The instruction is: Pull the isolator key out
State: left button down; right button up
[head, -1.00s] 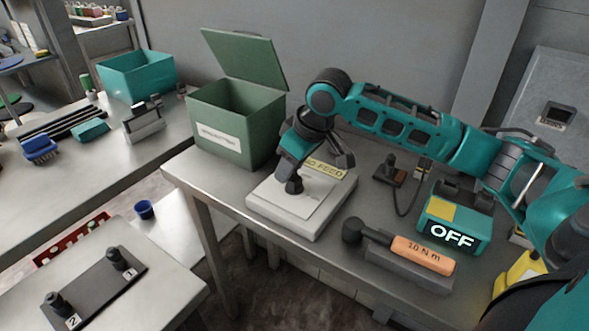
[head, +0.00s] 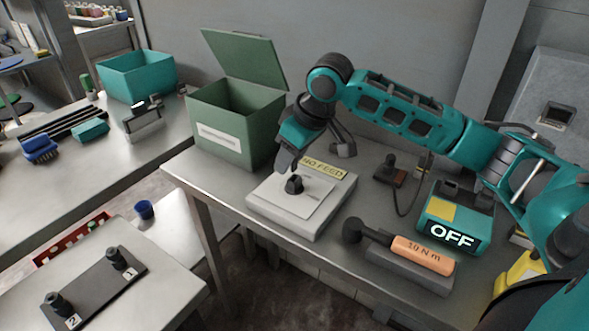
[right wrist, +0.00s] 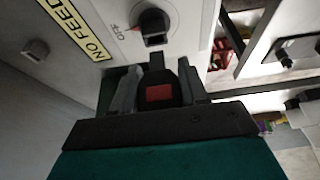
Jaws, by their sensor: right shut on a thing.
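The isolator is a pale box (head: 300,218) with a yellow NO FEED label (head: 323,168) and a black round knob (head: 294,184) on its top. In the right wrist view the knob (right wrist: 153,27) shows beside the word OFF. My right gripper (head: 287,160) is just above and behind the knob. In the right wrist view my right gripper (right wrist: 157,85) is shut on a black key (right wrist: 160,92) with a red patch. The key's stem points at the knob and looks apart from it. My left gripper is not in view.
An open green lidded box (head: 238,125) stands left of the isolator. A teal unit reading OFF (head: 455,220) and an orange-handled 10 N m tool (head: 423,254) are on the right. A black plate with two pegs (head: 95,288) lies on the lower-left table.

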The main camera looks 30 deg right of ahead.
jog(key=shift+r, duration=1.9)
